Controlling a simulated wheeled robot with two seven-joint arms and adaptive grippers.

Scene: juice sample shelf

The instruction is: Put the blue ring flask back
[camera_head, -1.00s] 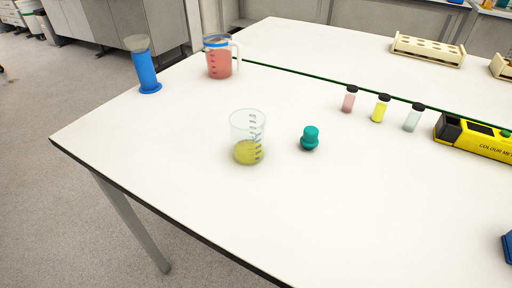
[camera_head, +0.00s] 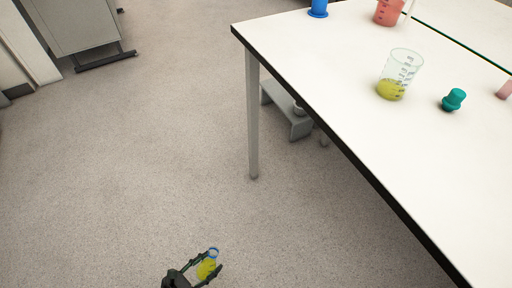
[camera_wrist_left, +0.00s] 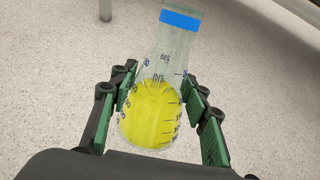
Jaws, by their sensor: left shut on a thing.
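The blue ring flask (camera_head: 207,267) is a clear flask with yellow liquid and a blue band around its neck. My left gripper (camera_head: 205,268) is shut on it and holds it over the floor, away from the table, at the bottom of the head view. In the left wrist view the flask (camera_wrist_left: 155,112) sits between the green fingers of the left gripper (camera_wrist_left: 160,108), with its blue-banded neck pointing away from the palm. My right gripper is not in view.
The white table (camera_head: 350,95) is at the right. On it stand a beaker with yellow liquid (camera_head: 392,88), a teal stopper (camera_head: 453,99), a red-filled jug (camera_head: 388,12) and a blue cylinder base (camera_head: 318,10).

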